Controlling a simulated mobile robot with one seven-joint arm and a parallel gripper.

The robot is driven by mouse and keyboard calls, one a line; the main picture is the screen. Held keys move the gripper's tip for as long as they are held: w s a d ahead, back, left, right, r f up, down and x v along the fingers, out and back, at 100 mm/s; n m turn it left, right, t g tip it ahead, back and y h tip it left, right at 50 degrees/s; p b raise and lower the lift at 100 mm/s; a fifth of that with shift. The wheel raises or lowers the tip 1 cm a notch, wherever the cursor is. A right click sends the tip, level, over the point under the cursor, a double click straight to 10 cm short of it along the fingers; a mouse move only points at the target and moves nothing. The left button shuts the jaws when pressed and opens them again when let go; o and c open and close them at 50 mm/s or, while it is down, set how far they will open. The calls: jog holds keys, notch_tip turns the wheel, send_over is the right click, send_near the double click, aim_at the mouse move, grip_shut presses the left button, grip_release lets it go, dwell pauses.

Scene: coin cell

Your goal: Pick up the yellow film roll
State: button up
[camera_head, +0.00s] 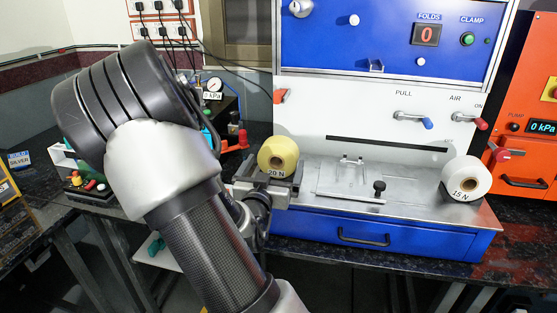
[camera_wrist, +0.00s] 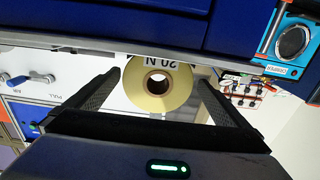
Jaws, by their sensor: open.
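The yellow film roll (camera_head: 277,155) stands at the left end of the blue and white machine, with a label reading 20 N in front of it. My gripper (camera_head: 268,184) is at the roll's near side in the head view, its fingers partly hidden there by my own arm. In the wrist view, the yellow film roll (camera_wrist: 157,88) shows its round face and brown core between the fingertips of my open gripper (camera_wrist: 159,78). A gap shows on both sides of the roll. I cannot tell whether the fingertips reach past its face.
A white roll (camera_head: 467,178) labelled 15 N stands at the machine's right end. The metal deck (camera_head: 410,200) between the rolls holds a small plate and a black knob. A blue drawer (camera_head: 360,238) is below. An orange pump unit (camera_head: 530,120) is at the right.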

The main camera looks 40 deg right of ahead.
aim_at(278, 163)
jog(key=x, duration=0.3)
jog(key=shift+w+d, duration=0.15)
jog(key=shift+d, duration=0.25)
jog(key=c, duration=1.2)
jog(key=shift+o, duration=0.2)
jog(key=shift+r, duration=0.2)
